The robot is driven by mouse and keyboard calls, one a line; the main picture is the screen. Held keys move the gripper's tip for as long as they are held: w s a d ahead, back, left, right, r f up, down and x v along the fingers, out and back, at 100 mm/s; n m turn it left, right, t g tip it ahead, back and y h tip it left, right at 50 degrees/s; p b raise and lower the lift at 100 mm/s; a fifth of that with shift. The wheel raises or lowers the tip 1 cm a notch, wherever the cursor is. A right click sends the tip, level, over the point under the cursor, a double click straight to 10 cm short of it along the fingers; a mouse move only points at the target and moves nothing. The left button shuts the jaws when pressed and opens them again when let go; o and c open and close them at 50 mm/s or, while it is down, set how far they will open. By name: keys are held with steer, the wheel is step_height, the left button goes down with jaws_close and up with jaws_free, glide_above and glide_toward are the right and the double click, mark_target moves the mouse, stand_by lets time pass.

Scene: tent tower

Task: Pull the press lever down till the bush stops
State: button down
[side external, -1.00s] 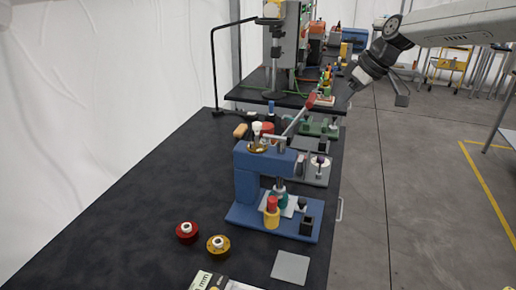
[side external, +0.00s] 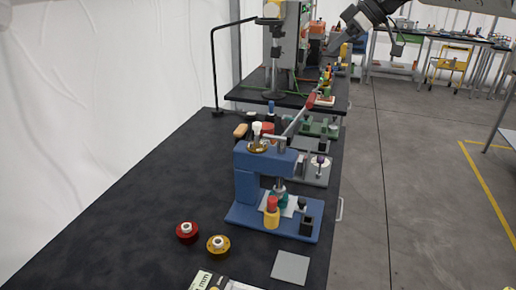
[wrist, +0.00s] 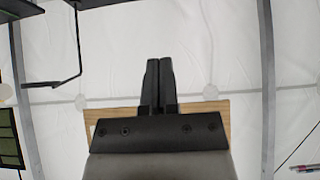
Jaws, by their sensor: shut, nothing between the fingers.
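The blue press (side external: 248,180) stands on its blue base near the right edge of the dark bench. Its lever (side external: 292,124) slants up to the right and ends in a red grip (side external: 311,99). The press and lever do not show there.
A yellow cup with a red top (side external: 271,215) stands at the press front. A red spool (side external: 187,232) and an amber spool (side external: 218,244) lie front left. More fixtures and a second bench (side external: 245,93) stand behind. The bench's left part is clear.

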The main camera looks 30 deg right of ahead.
glide_above(313, 96)
steer(key=w+a, duration=0.1)
steer(key=a, duration=0.1)
step_height(313, 96, down, 8)
steer(key=shift+s+d+f, duration=0.25)
steer(key=shift+d+f, duration=0.2)
steer(key=shift+f, duration=0.25)
steer(key=shift+s+d+f, duration=0.25)
steer(key=shift+d+f, duration=0.15)
steer(key=shift+f, duration=0.25)
steer(key=shift+s+d+f, duration=0.1)
steer(key=shift+s+d+f, duration=0.15)
steer(key=shift+s+d, duration=0.1)
